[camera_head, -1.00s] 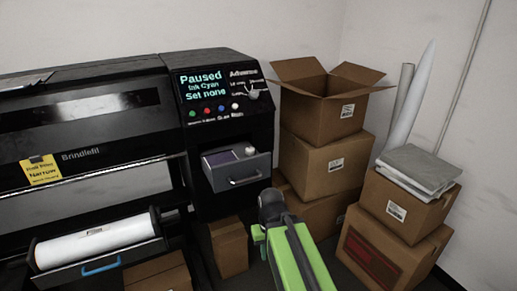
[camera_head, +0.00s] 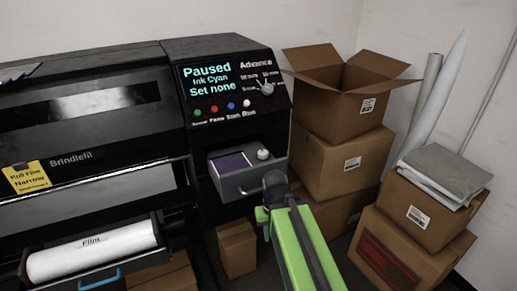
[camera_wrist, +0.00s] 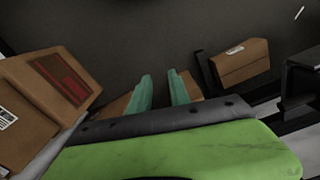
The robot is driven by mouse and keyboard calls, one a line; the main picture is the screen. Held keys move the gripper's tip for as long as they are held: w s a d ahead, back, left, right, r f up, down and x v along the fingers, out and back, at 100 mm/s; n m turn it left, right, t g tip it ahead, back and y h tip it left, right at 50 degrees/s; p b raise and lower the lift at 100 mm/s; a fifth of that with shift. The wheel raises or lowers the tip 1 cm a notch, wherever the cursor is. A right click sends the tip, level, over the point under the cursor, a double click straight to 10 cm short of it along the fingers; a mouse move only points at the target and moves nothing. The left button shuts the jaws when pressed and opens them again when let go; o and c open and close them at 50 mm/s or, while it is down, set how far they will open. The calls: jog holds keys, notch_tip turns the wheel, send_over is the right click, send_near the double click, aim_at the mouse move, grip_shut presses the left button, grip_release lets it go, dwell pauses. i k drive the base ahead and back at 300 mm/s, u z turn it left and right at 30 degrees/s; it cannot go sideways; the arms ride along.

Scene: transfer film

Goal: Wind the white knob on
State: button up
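A printer (camera_head: 110,115) with a black body stands at the left and centre of the head view. Its panel has a pale dial knob (camera_head: 267,88) under the word "Advance". A small white knob (camera_head: 263,154) stands in the open grey drawer (camera_head: 250,180) beside a purple panel. The screen (camera_head: 207,80) reads "Paused, Ink Cyan, Set none". My green arm rises from the bottom, with its end in front of the drawer and below both knobs. In the wrist view my gripper (camera_wrist: 161,92) has two teal fingers apart with nothing between them.
Stacked cardboard boxes (camera_head: 340,160) stand right of the printer, the top one open. More boxes (camera_head: 420,215) with grey packets stand at the far right. A white film roll (camera_head: 95,250) sits on the lower tray at left. A small box (camera_head: 237,248) stands below the drawer.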

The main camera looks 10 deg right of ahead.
aim_at(263, 154)
jog(key=z, duration=0.05)
jog(key=k, duration=1.2)
jog(key=u, duration=0.95)
jog(key=i, duration=1.8)
jog(key=z, duration=0.3)
